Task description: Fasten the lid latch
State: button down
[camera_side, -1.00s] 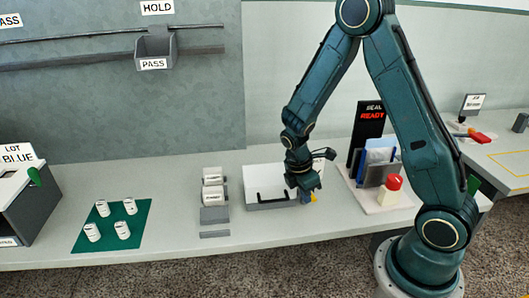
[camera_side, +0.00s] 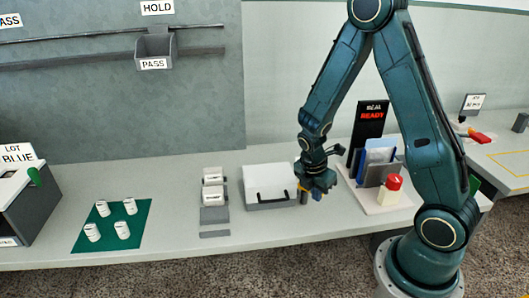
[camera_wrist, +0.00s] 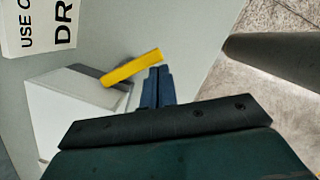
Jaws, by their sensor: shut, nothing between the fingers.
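A grey box with a white lid (camera_side: 268,177) stands on the bench, its lid down and a dark handle along the front. The lid also shows in the wrist view (camera_wrist: 82,108). A yellow latch lever (camera_wrist: 131,68) sticks out beside the box's edge, at a slant. In the side view, only a little yellow shows at the box's right end, partly hidden by my gripper. My gripper (camera_side: 318,196) is just right of the box. In the wrist view its dark blue fingers (camera_wrist: 157,88) are together and empty, close beside the lever; contact cannot be told.
Right of my gripper stands a pale base with a red-topped button (camera_side: 393,184), folders and a black READY sign (camera_side: 369,125). Left of the box are grey holders with white blocks (camera_side: 213,186). A green mat (camera_side: 103,238) holds several white cylinders. The bench front is clear.

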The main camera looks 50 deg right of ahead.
jog(key=shift+s+d, duration=0.2)
jog(key=shift+d, duration=0.45)
jog(key=shift+s+d, duration=0.15)
jog(key=shift+d, duration=0.5)
jog(key=shift+w, duration=0.1)
jog(key=shift+w+a, duration=0.3)
jog(key=shift+w, duration=0.35)
jog(key=shift+r, duration=0.15)
jog(key=s+v, duration=0.2)
jog(key=v, duration=0.7)
jog(key=shift+r, duration=0.35)
